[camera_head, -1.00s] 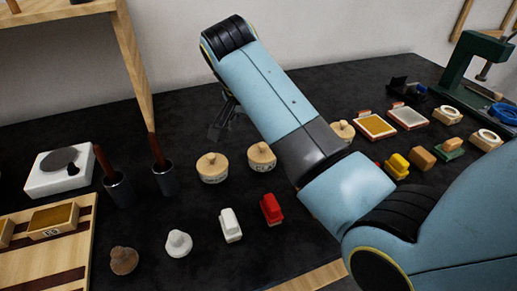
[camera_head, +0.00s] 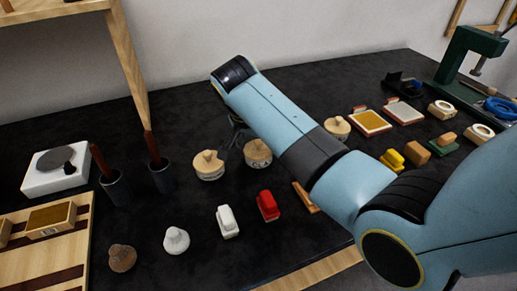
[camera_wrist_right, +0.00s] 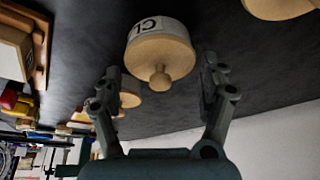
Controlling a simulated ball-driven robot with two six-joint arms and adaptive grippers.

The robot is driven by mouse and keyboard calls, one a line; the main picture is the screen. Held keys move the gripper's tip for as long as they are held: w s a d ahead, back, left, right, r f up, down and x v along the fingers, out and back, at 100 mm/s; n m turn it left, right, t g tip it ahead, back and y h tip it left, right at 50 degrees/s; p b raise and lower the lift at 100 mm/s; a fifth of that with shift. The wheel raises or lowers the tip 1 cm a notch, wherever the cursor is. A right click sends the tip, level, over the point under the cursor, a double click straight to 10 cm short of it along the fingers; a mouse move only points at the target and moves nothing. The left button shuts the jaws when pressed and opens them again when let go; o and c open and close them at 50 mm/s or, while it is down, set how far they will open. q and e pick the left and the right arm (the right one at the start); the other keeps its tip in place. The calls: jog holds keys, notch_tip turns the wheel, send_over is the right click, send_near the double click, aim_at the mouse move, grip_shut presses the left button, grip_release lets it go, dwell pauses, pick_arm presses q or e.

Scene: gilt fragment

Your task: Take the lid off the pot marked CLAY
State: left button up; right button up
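The pot (camera_head: 258,153) is a short round pot with a pale wooden lid, the middle one of three alike on the dark bench. In the right wrist view the same pot (camera_wrist_right: 157,30) shows "CL" on its white label; the rest of the word is out of sight. Its lid (camera_wrist_right: 160,78) has a small round knob facing the gripper. My right gripper (camera_wrist_right: 161,68) is open and empty, its fingers on either side of the lid with gaps showing. In the head view my right gripper (camera_head: 235,142) is behind the pots, partly hidden. My left gripper is not in view.
A similar pot (camera_head: 209,166) stands close on the left, another (camera_head: 337,127) to the right beyond my arm. A white block (camera_head: 228,222), a red block (camera_head: 268,205) and knobbed pieces stand in front. Metal cups (camera_head: 116,187) with handles are on the left.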

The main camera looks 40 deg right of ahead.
jog(key=c, duration=0.6)
jog(key=shift+r, duration=0.1)
